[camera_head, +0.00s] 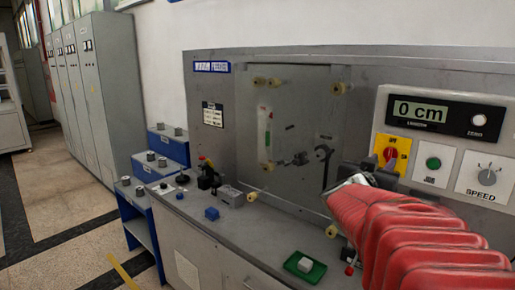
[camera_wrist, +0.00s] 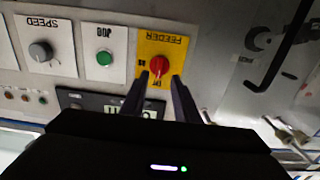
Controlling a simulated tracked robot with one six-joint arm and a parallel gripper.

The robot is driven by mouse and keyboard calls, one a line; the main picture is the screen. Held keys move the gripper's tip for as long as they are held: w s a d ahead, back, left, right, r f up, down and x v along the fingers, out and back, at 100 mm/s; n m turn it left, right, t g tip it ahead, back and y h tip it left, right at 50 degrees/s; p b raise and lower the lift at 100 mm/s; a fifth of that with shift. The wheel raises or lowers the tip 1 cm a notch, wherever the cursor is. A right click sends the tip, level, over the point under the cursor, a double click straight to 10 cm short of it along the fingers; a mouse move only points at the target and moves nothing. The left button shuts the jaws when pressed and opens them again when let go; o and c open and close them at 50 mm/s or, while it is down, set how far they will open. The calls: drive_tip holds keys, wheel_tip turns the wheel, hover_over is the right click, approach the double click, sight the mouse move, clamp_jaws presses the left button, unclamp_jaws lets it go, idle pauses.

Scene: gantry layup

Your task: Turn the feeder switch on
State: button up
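The feeder switch is a red rotary knob (camera_head: 390,154) on a yellow plate on the grey control panel at the right. In the wrist view, which is upside down, the red knob (camera_wrist: 159,66) sits on its yellow plate (camera_wrist: 178,48) marked FEEDER. My gripper (camera_wrist: 160,79) is open, its two dark fingers apart and pointing at the knob, one tip on either side of it in the picture. I cannot tell whether they touch it. In the head view my gripper (camera_head: 373,174) is just below the yellow plate, partly hidden by my red-sleeved arm.
A green JOG button (camera_head: 433,163) and a SPEED dial (camera_head: 487,176) are right of the switch. A display (camera_head: 421,111) reading 0 cm is above.

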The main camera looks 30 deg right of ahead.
sight(388, 155)
drive_tip(key=shift+x, duration=2.6)
drive_tip(key=shift+c, duration=0.3)
clamp_jaws()
